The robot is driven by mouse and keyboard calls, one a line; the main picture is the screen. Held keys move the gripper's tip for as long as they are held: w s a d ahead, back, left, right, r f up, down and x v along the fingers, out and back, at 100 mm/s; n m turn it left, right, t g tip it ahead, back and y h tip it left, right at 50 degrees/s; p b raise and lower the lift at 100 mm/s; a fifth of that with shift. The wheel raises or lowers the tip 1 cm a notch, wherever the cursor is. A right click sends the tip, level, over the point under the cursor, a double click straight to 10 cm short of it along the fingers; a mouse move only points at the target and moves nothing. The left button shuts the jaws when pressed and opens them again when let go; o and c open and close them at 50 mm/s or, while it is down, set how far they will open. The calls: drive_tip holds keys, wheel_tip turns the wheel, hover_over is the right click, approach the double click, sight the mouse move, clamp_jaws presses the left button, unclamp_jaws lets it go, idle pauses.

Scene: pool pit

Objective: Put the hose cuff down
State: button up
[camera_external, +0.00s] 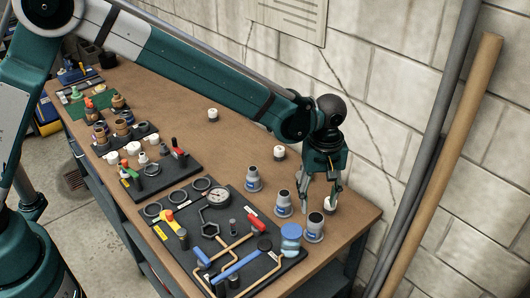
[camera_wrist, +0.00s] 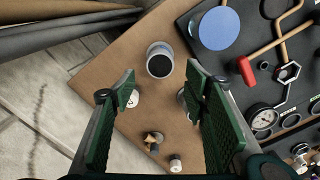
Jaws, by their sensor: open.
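Several grey cylinders with dark open tops and blue marks, which look like hose cuffs, stand upright on the brown bench. One cuff (camera_external: 314,228) is nearest the front corner; it likely is the cuff (camera_wrist: 159,62) beyond my fingertips in the wrist view. A second cuff (camera_external: 284,206) and a third cuff (camera_external: 254,180) stand farther back. In the wrist view, one cuff (camera_wrist: 182,98) is partly hidden by my right-hand finger. My gripper (camera_external: 321,198) points down over the bench end, fingers apart. It also shows in the wrist view (camera_wrist: 162,88), with nothing held between the fingers.
A small white piece (camera_external: 330,204) is beside one fingertip; other white pieces (camera_external: 279,152) stand farther back. A dark panel (camera_external: 176,215) with gauge, pipes and a blue round knob (camera_external: 291,232) lies left of the cuffs. The block wall (camera_external: 400,110) and grey pipes are close right.

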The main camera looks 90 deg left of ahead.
drive_tip(key=s+d+r+m+t, duration=0.3)
drive_tip(key=s+d+r+m, duration=0.6)
drive_tip(key=s+d+r, duration=1.05)
drive_tip(key=s+d+m+t, duration=0.2)
drive_tip(key=s+d+m, duration=0.3)
drive_tip(key=s, duration=0.7)
drive_tip(key=s+d+m+t, duration=0.2)
drive_tip(key=s+d+m, duration=0.2)
drive_tip(key=s, duration=0.8)
drive_tip(key=shift+d+r+m, duration=0.4)
drive_tip(key=shift+r+m, duration=0.05)
drive_tip(key=shift+m, duration=0.45)
idle(2.8)
